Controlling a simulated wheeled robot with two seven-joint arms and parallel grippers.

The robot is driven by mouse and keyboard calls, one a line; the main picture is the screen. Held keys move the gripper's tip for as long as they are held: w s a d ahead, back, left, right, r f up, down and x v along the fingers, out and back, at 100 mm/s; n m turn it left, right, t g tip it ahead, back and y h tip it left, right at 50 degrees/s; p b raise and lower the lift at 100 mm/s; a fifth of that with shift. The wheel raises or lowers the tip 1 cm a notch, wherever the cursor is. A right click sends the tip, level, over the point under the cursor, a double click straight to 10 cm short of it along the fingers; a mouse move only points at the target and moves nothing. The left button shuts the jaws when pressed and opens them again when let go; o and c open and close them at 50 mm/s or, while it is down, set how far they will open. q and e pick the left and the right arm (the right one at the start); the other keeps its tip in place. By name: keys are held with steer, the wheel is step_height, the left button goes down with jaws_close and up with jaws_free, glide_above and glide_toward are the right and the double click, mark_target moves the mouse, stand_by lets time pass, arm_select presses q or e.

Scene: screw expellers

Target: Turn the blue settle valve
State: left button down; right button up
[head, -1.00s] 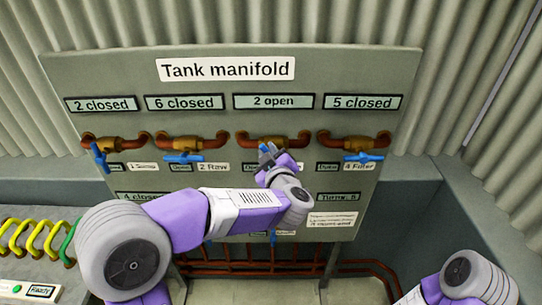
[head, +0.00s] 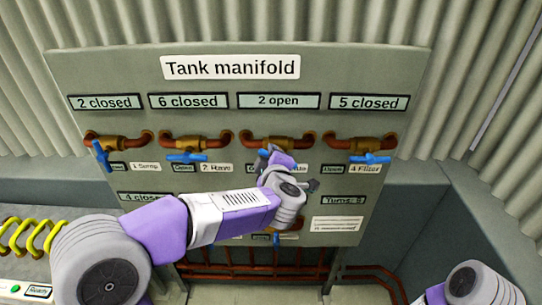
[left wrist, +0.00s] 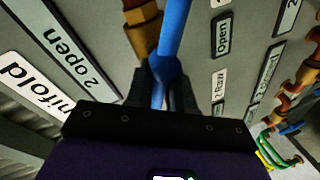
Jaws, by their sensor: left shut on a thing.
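The third valve of the top row, under the display "2 open" (head: 279,101), has a brass body on a copper pipe (head: 305,141) and a blue handle (left wrist: 174,35). My left gripper (head: 270,157) reaches up to this valve and covers most of its handle and label. In the left wrist view, the blue handle runs between the two dark fingers of my left gripper (left wrist: 160,90), which is shut on it. The valve's name label is mostly hidden by my arm. My right gripper is outside the picture; only part of my right arm shows.
The panel (head: 420,80) carries other blue-handled valves: one at far left (head: 102,155), one second from left (head: 187,157), one at right (head: 370,159). A lower valve (head: 276,238) sits below my wrist. Yellow coils (head: 30,235) stand at lower left.

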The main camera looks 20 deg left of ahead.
arm_select(q)
steer(key=c, duration=1.1)
jaws_free()
steer(key=shift+s, duration=0.1)
steer(key=v, duration=0.7)
steer(key=shift+s+d, duration=0.1)
steer(key=shift+s, duration=0.1)
steer(key=shift+s+d+p, duration=0.15)
steer(key=shift+s+d, duration=0.2)
steer(key=shift+s, duration=0.95)
steer(key=shift+s+d+p, duration=0.15)
steer(key=shift+s+d, duration=0.25)
steer(key=shift+s, duration=0.85)
steer(key=shift+s+d+p, duration=0.15)
steer(key=shift+s+d, duration=0.2)
steer(key=shift+s, duration=0.95)
